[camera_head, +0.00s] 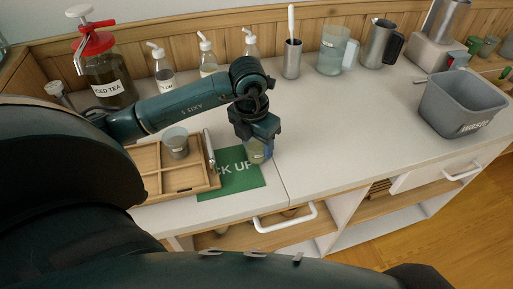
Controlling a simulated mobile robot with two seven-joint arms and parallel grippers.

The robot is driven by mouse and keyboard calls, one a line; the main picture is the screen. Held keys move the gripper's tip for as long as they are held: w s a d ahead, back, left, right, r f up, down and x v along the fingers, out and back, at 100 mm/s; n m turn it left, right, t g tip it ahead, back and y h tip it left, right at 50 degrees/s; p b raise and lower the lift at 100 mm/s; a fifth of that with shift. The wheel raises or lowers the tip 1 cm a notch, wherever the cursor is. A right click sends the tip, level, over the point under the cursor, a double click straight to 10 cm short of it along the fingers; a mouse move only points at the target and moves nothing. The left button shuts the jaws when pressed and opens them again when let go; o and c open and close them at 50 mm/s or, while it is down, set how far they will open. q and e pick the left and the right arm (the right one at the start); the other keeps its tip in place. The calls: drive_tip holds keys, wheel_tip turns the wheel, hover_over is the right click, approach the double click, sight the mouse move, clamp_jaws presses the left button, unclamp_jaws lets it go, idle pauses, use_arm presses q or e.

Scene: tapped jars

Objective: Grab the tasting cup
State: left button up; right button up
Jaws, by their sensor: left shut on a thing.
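My left gripper (256,135) points down and is shut on a small tasting cup (260,155). The cup is upright, bluish with a pale yellowish patch, at the right edge of the green pick-up mat (232,183). The gripper hides its upper part; I cannot tell if its base touches the surface. A second clear cup (176,140) with a label stands in a wooden divided tray (187,192) to the left. My right gripper is not in view.
An iced tea jar (108,75) with a red lid and several pump bottles (208,58) stand behind my arm. A metal holder (291,62), a clear pitcher (331,52) and a steel jug (379,45) line the back. A grey waste bin (461,103) stands right. The middle counter is clear.

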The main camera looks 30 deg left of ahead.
use_arm(q)
drive_tip(key=c, duration=0.4)
drive_tip(key=shift+o, duration=0.2)
